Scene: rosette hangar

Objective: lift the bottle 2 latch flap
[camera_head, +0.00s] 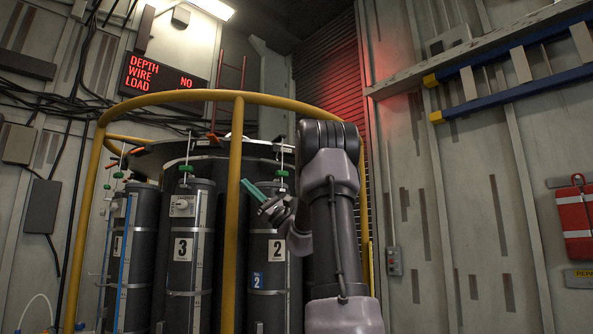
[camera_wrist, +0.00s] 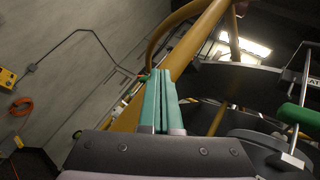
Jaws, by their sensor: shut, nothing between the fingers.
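Bottle 2 (camera_head: 257,222) is a dark upright cylinder marked with a white "2" plate, partly behind the yellow post and my arm. A green-knobbed metal rod (camera_head: 281,172) stands at its top. I cannot clearly make out its latch flap. My gripper (camera_head: 249,187) has teal fingers, shut and empty, in front of the bottle's upper part and pointing up and left. In the wrist view the fingers (camera_wrist: 160,80) lie side by side against the yellow rail. A green cylinder on a metal rod (camera_wrist: 302,116) is to their right, apart from them.
A yellow guard rail (camera_head: 185,97) with a post (camera_head: 233,190) runs around the bottles, close to my gripper. A red-lettered sign (camera_head: 160,75) hangs behind.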

